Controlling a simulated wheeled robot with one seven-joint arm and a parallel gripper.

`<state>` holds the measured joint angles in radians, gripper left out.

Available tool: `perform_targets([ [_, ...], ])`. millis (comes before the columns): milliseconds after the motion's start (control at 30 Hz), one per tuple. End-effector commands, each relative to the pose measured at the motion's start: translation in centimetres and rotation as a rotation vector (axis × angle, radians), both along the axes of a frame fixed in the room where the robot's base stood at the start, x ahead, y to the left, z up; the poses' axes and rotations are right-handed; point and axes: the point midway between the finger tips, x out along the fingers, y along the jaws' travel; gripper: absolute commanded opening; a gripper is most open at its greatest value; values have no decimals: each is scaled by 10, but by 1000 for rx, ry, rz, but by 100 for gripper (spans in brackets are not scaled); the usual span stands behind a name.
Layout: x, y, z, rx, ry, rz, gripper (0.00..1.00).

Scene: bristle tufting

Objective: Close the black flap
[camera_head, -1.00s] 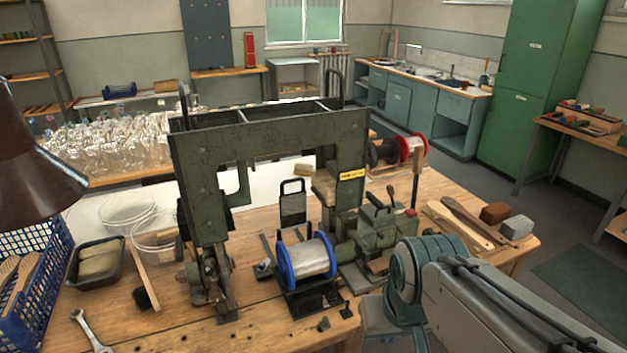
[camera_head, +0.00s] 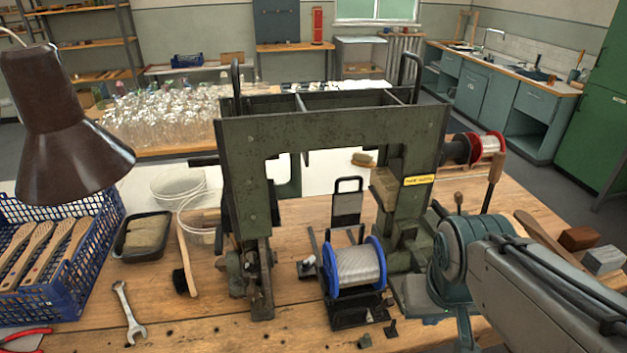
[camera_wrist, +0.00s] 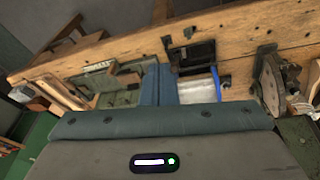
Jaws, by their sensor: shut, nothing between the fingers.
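A black panel (camera_head: 358,310) sits low in front of the wire spool (camera_head: 355,265), which has blue rims. It may be the black flap, but I cannot tell for certain or read its angle. In the wrist view a black plate (camera_wrist: 192,57) shows beside the spool (camera_wrist: 198,90). My gripper (camera_wrist: 158,70) is shut and empty in the wrist view, its teal fingers together beside the spool and plate. Any gap to them is unclear. In the head view my arm comes in from the lower right, and my fingertips cannot be made out.
The green tufting machine (camera_head: 335,128) stands behind the spool. A blue basket (camera_head: 50,275), a lamp (camera_head: 70,150), a wrench (camera_head: 128,312) and a black tray (camera_head: 142,236) are to the left.

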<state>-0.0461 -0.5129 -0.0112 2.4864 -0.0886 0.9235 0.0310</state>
Motion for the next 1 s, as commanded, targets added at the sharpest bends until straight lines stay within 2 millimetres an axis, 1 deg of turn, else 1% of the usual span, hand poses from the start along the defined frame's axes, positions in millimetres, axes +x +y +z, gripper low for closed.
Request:
perform_targets([
  [33,6,-3,-10,-45,24,23,0],
  [67,10,-6,-14,-81,37,39,0],
  [167,30,-15,-25,-237,75,106,0],
  [267,59,-19,-32,-422,84,180,0],
  [367,95,-13,-34,-610,50,254,0],
  [400,110,-8,-33,-686,26,282,0],
  [467,134,4,-32,-797,-24,326,0],
  [500,150,15,-31,-869,-66,356,0],
  [567,173,35,-28,-974,-139,401,0],
  [600,188,52,-26,-1039,-196,431,0],
  [667,207,80,-23,-1128,-289,476,0],
  [700,218,100,-20,-1179,-353,502,0],
  [767,230,130,-17,-1242,-449,541,0],
  [800,237,149,-15,-1277,-510,563,0],
  [900,246,189,-11,-1336,-636,608,0],
  [1000,249,215,-8,-1368,-720,637,0],
])
